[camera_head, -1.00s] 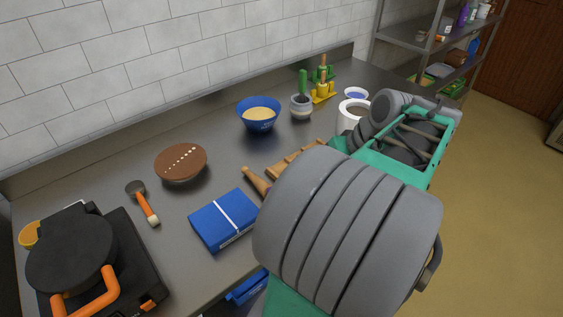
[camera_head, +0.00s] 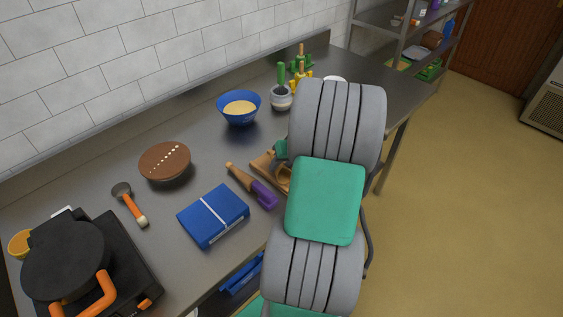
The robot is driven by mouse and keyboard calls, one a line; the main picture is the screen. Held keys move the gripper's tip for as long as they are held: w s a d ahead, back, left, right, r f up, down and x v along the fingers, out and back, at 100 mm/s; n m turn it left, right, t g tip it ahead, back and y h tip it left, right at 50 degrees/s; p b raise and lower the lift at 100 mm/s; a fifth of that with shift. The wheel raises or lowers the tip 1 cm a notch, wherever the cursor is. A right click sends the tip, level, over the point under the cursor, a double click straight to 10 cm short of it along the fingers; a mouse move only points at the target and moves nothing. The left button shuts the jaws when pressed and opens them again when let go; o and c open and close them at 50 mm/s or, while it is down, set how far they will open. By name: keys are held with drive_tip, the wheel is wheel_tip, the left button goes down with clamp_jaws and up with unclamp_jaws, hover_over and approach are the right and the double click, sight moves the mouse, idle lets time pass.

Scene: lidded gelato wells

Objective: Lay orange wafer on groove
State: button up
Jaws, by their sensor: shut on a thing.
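My gripper (camera_head: 281,153) is mostly hidden behind my own arm. Only a small green and grey part of it shows, low over a wooden board (camera_head: 261,163). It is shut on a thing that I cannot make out. The board lies on the counter, and its right part is hidden by my arm. A tan curved piece (camera_head: 284,178) shows at the board near the gripper, but I cannot tell whether it is the orange wafer or a groove edge. No wafer is clearly visible.
A wooden cone-shaped tool with a purple end (camera_head: 264,195) lies left of the board.

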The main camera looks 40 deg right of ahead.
drive_tip(key=shift+f, duration=0.1)
drive_tip(key=o, duration=0.7)
drive_tip(key=a+b+v, duration=0.1)
drive_tip(key=b+v, duration=0.1)
drive_tip(key=v, duration=1)
drive_tip(key=w+a+r+n+g, duration=0.15)
drive_tip(key=w+a, duration=0.25)
drive_tip(key=a, duration=0.7)
drive_tip(key=s+a+n, duration=0.1)
drive_tip(key=s+a, duration=0.1)
drive_tip(key=a, duration=0.4)
drive_tip(key=s+a+n, duration=0.1)
drive_tip(key=s+a, duration=0.1)
drive_tip(key=a, duration=0.5)
drive_tip(key=s+a+n+h, duration=0.1)
drive_tip(key=s+a, duration=0.1)
drive_tip(key=a, duration=0.4)
drive_tip(key=shift+s+a+f+n, duration=0.1)
drive_tip(key=shift+s+a+n, duration=0.2)
drive_tip(key=shift+a+n, duration=0.05)
